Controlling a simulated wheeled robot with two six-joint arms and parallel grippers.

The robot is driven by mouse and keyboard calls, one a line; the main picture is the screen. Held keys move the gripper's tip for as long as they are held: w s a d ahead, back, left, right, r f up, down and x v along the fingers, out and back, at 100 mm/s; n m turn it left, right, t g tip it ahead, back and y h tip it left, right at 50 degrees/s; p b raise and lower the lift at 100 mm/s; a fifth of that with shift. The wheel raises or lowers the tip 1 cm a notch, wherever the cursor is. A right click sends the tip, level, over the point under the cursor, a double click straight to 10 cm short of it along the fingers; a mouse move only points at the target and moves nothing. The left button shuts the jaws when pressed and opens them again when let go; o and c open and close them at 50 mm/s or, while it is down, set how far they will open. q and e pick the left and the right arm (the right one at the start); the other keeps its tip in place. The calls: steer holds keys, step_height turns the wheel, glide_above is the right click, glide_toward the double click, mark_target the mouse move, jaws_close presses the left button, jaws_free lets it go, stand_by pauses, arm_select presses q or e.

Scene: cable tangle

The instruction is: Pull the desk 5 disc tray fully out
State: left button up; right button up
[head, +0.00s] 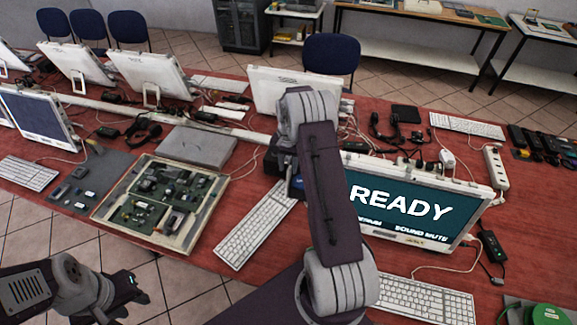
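A white all-in-one computer (425,205) with a lit "READY" screen stands at the right of the red desk. No disc tray can be made out on it, and no desk number is readable. My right arm crosses in front of the screen's left side. Its dark wrist (281,160) is partly behind the arm link, and the fingertips are hidden. My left gripper (128,284) is low at the left, over the tiled floor in front of the desk, away from the computer. Its fingers are too small to read, and I see nothing held.
White keyboards (258,222) (425,300) lie near the desk's front edge. An open circuit-board case (160,202) and a grey laptop-like box (197,146) lie left. A power strip (496,167) and loose cables lie right of the screen. More monitors (148,75) stand behind.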

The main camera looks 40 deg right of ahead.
steer(key=shift+a, duration=0.1)
step_height(320, 180, up, 9)
steer(key=b, duration=0.1)
steer(key=shift+b, duration=0.4)
